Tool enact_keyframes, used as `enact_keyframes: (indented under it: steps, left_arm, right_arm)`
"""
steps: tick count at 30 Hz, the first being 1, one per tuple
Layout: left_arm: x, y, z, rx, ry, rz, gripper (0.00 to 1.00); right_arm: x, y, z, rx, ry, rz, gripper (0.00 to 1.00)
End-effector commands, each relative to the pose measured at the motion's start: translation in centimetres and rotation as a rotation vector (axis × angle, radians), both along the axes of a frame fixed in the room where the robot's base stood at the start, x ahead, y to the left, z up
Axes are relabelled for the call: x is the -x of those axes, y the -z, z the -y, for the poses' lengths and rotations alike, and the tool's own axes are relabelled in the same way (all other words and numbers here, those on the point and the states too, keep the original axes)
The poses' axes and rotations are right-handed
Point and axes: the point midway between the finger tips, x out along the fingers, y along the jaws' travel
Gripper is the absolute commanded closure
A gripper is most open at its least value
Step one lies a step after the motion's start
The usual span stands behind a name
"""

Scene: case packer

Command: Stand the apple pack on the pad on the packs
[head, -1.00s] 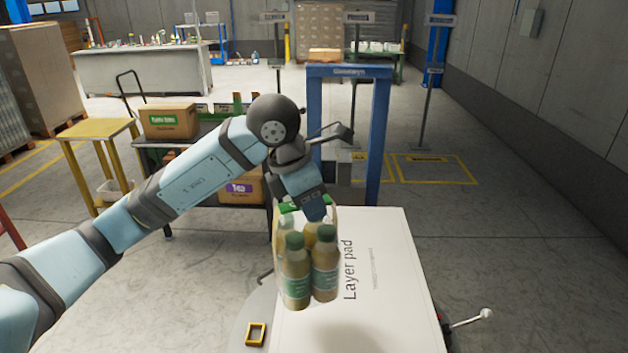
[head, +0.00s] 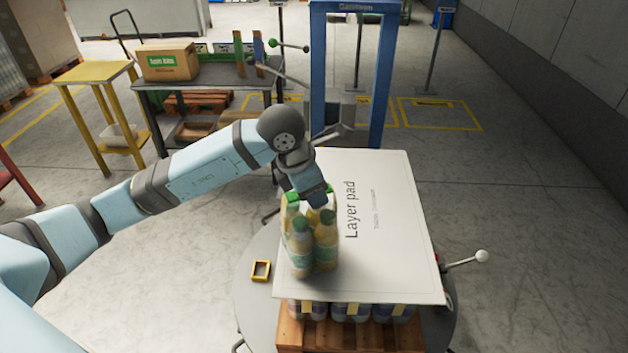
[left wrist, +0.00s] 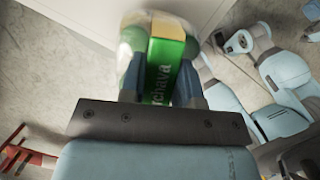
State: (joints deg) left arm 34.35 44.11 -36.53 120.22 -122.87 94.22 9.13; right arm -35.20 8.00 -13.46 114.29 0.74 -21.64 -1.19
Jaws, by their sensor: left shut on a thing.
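The apple pack (head: 314,245) is a group of green-capped bottles with pale yellow-green contents. My left gripper (head: 318,198) is shut on its top, and the pack hangs upright at the left edge of the white layer pad (head: 390,230). I cannot tell whether its base touches the pad. In the left wrist view the green carrier of the pack (left wrist: 163,70) sits between the fingers (left wrist: 160,90). The pad lies on dark packs (head: 350,310) on a wooden pallet (head: 350,337). My right gripper is not in view.
A round grey table (head: 258,300) carries the pallet, with a small yellow frame (head: 261,271) on its left side. A white-knobbed lever (head: 481,256) sticks out at right. A blue frame (head: 320,75) stands behind. The pad's right part is clear.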

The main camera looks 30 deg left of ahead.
Motion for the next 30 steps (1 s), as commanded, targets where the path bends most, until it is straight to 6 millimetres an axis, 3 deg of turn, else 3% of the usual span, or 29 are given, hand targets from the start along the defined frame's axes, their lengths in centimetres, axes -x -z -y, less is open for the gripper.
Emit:
enact_keyframes:
  steps: [8,9,12,23,30]
  left_arm:
    - [-0.1,0.1,0.0,0.002,-0.001,0.005,1.00]
    - [0.0,0.2,0.0,0.000,0.000,0.001,0.66]
    - [0.0,0.1,0.0,0.001,0.000,0.001,0.45]
    - [0.0,-0.4,0.0,0.000,0.000,0.001,0.45]
    - [1.0,-4.3,-1.0,-0.001,-0.001,0.006,0.45]
  right_arm:
    - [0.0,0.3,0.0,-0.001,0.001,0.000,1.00]
    - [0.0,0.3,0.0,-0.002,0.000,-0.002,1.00]
    - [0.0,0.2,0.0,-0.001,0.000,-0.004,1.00]
    - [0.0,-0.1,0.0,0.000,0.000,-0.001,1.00]
    - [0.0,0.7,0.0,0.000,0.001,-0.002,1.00]
